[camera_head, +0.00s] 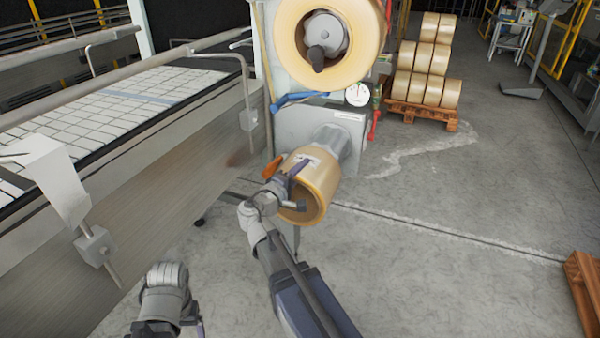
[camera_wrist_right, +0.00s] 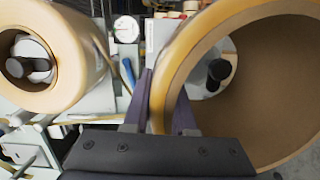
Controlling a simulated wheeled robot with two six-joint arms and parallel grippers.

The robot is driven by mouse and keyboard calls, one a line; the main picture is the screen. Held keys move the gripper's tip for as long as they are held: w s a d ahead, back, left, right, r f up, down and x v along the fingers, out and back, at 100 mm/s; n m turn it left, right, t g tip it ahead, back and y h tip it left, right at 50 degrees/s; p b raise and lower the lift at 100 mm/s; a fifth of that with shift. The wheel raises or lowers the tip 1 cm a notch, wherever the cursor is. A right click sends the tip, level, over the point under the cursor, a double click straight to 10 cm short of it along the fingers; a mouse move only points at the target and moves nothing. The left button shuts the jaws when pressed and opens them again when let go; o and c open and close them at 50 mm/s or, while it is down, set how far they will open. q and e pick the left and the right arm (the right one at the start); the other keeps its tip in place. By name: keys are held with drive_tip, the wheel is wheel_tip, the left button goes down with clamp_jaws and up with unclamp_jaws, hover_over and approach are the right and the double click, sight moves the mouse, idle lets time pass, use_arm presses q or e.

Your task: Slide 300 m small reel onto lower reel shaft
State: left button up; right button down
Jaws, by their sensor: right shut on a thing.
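The small tape reel (camera_head: 325,172), a tan roll with a cardboard core, is in front of the grey lower reel shaft (camera_head: 343,147). My right gripper (camera_head: 289,186) is shut on the reel's near rim. In the right wrist view its fingers (camera_wrist_right: 164,100) straddle the wall of the reel (camera_wrist_right: 176,65). Through the open core, the lower shaft's grey end and black knob (camera_wrist_right: 218,70) show off-centre, toward the left side of the hole. I cannot tell whether the shaft's tip is inside the core. Part of my left arm shows at bottom left, but its jaws do not.
A larger reel (camera_head: 284,40) sits on the upper shaft (camera_head: 325,35), above the held reel. A blue lever (camera_head: 300,97) and grey machine housing (camera_head: 305,125) lie between them. The conveyor (camera_head: 170,190) runs along the left.

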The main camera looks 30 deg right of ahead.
sight(313, 148)
drive_tip(key=shift+w+a+x, duration=0.25)
drive_tip(key=shift+w+x, duration=0.2)
drive_tip(key=shift+x, duration=2.75)
drive_tip(key=shift+w+a+x, duration=0.3)
drive_tip(key=shift+w+x, duration=0.15)
drive_tip(key=shift+x, duration=2.7)
drive_tip(key=shift+w+a+x, duration=0.25)
drive_tip(key=shift+w+x, duration=0.2)
drive_tip(key=shift+x, duration=2.75)
drive_tip(key=shift+r, duration=0.25)
drive_tip(key=shift+f, duration=0.3)
drive_tip(key=c, duration=0.6)
unclamp_jaws()
drive_tip(key=shift+c, duration=0.2)
drive_tip(key=v, duration=0.8)
drive_tip(key=shift+d, duration=0.1)
